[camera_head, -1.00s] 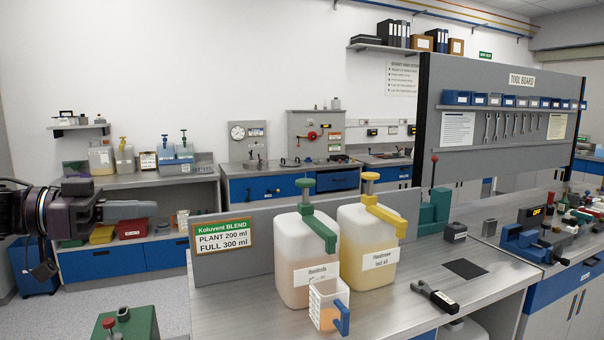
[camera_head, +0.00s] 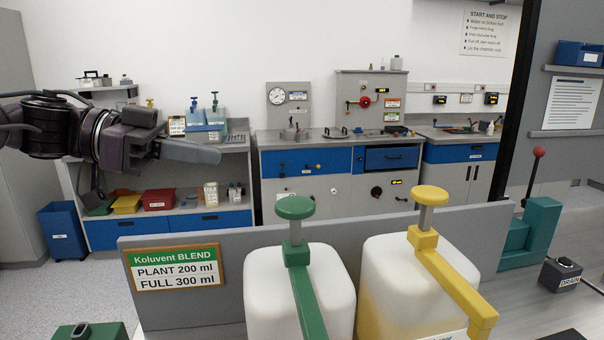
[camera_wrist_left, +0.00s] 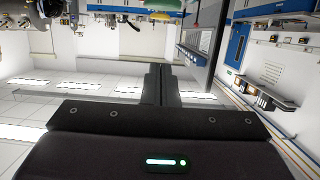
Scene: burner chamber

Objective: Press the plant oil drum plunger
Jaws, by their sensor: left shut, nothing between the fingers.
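Two white drums stand side by side on the near bench. The left drum (camera_head: 270,300) has a green plunger (camera_head: 295,207) and green spout. The right drum (camera_head: 385,270) has a yellow plunger (camera_head: 430,196) and yellow spout. Both plungers stand up on grey rods. The drums' front labels are mostly out of view, so I cannot read which holds plant oil. My left gripper (camera_head: 215,154) is shut and empty, left of the green plunger and apart from it. Its closed fingers also show in the left wrist view (camera_wrist_left: 160,83). My right gripper is not in view.
A grey panel (camera_head: 220,298) stands behind the drums, with a sign (camera_head: 175,268) reading plant 200 ml, full 300 ml. A teal device with a red-knobbed lever (camera_head: 539,152) stands at right. Blue-drawered benches (camera_head: 310,163) line the back wall.

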